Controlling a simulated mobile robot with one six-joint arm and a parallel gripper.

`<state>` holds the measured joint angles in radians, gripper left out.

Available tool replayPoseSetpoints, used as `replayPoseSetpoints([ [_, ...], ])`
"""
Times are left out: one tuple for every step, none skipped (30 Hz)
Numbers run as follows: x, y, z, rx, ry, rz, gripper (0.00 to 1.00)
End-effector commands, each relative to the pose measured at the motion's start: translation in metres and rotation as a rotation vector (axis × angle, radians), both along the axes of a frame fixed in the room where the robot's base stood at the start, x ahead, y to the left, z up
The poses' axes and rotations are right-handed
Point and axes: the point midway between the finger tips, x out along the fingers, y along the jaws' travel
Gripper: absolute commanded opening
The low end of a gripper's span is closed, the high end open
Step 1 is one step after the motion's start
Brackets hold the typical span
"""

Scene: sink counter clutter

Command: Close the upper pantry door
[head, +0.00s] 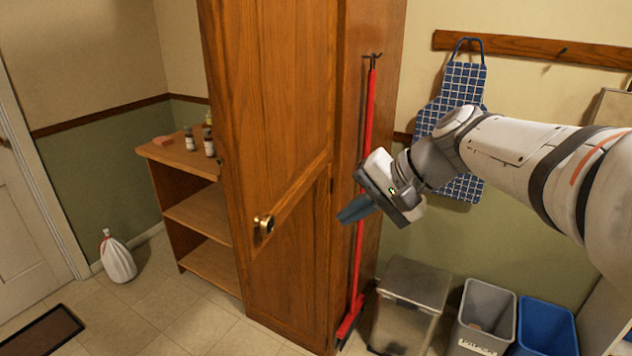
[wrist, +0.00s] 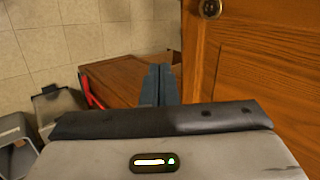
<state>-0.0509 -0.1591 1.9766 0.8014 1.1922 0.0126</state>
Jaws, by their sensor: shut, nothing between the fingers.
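The upper pantry door (head: 275,90) is a brown wooden panel hinged on its right edge. It stands swung out from the tall cabinet, its bottom edge slanting toward me. A round brass knob (head: 264,225) sits near its lower left corner. My gripper (head: 345,215) is to the right of the door, in front of the cabinet's side, with its blue-grey fingers together and empty. In the wrist view the fingers (wrist: 160,85) point ahead, the door (wrist: 265,60) fills the right side and the knob (wrist: 210,8) shows at the top. The fingers appear apart from the door.
A red broom (head: 366,180) hangs on the cabinet's side near my gripper. A checked apron (head: 455,95) hangs behind my arm. A metal bin (head: 412,285), a grey bin (head: 485,310) and a blue bin (head: 545,325) stand below. Floor left of the cabinet is mostly clear.

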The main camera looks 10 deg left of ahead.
Motion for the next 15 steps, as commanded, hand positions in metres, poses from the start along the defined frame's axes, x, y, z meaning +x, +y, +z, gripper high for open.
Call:
replayPoseSetpoints([
  [0.005, 0.006, 0.012, 0.028, 0.002, 0.003, 0.00],
  [0.006, 0.009, 0.015, 0.041, 0.002, 0.005, 0.00],
  [0.007, 0.012, 0.016, 0.051, 0.003, 0.006, 0.00],
  [0.008, 0.014, 0.015, 0.056, 0.004, 0.007, 0.00],
  [0.009, 0.017, 0.013, 0.058, 0.003, 0.007, 0.00],
  [0.009, 0.021, 0.009, 0.058, 0.005, 0.008, 0.00],
  [0.010, 0.024, 0.006, 0.058, 0.006, 0.008, 0.00],
  [0.010, 0.028, 0.002, 0.057, 0.007, 0.008, 0.00],
  [0.011, 0.034, -0.003, 0.056, 0.006, 0.010, 0.00],
  [0.012, 0.038, -0.007, 0.056, 0.005, 0.010, 0.00],
  [0.013, 0.043, -0.012, 0.055, 0.006, 0.010, 0.00],
  [0.014, 0.049, -0.018, 0.055, 0.008, 0.010, 0.00],
  [0.016, 0.054, -0.023, 0.055, 0.007, 0.010, 0.00],
  [0.017, 0.059, -0.027, 0.055, 0.006, 0.010, 0.00],
  [0.018, 0.065, -0.034, 0.054, 0.008, 0.010, 0.00],
])
